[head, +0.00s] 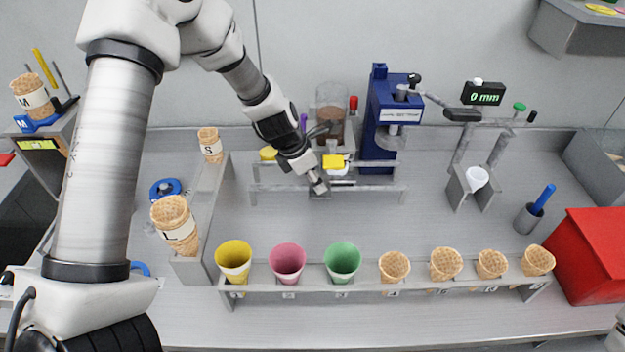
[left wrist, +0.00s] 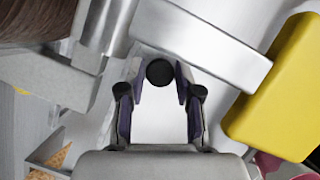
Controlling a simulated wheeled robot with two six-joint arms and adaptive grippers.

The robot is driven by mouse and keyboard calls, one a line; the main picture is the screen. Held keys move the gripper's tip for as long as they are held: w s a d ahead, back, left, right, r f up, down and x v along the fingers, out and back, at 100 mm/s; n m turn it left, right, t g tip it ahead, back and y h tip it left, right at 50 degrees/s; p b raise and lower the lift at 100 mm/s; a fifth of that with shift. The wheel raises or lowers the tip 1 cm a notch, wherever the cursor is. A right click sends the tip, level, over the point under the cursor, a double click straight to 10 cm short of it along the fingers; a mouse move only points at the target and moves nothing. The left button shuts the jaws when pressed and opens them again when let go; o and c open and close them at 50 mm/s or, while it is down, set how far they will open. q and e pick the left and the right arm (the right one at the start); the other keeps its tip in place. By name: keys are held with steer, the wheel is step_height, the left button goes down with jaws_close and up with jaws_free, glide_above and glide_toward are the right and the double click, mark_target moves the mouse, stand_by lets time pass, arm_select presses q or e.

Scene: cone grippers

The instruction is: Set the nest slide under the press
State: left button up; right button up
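The blue press (head: 382,105) stands against the back wall in the head view. Grey metal rails (head: 378,189) run in front of it and to its left. The nest slide cannot be told apart surely from the rails; my left gripper (head: 318,187) covers part of that spot, left of the press. In the left wrist view, my left gripper (left wrist: 160,88) has its fingers apart on either side of a round black knob (left wrist: 160,72). Whether they touch it is unclear.
A yellow block (left wrist: 280,90) is close right of the left gripper, beside a metal bar (left wrist: 200,45). In front stands a rack (head: 365,293) of coloured cups and cones. A red box (head: 590,255) is at right. The counter between rack and rails is clear.

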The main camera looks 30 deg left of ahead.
arm_select(q)
steer(key=shift+o, duration=0.7)
steer(key=shift+d, duration=0.1)
steer(key=v, duration=1.2)
steer(key=shift+w, duration=0.1)
